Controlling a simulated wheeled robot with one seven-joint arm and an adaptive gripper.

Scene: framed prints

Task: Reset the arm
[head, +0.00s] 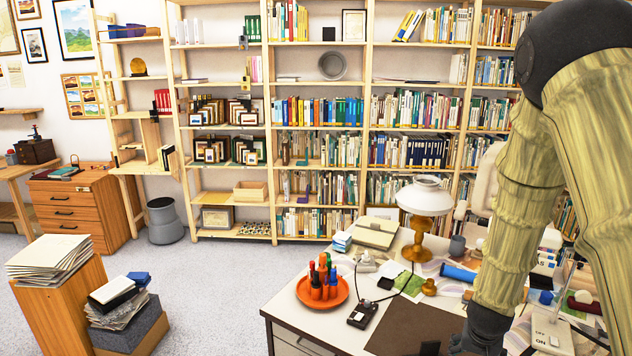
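My arm comes in from the upper right, with a dark joint at the top and pale, wood-grained links. It bends and reaches down over the desk (290,312). My gripper (452,346) is at the bottom edge of the head view, over or near the brown desk mat (400,328). Only a dark part of its wrist end shows, and the frame cuts off the rest. I cannot see the fingertips, whether they are open or shut, or whether they hold anything.
The desk holds an orange tray (301,294) of bottles, a lamp (425,200), a small black device (362,314), a blue roll (458,273) and a switch box (551,335) near my arm. Bookshelves stand behind. Grey floor (230,290) is open at left, beside stacked papers (50,257).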

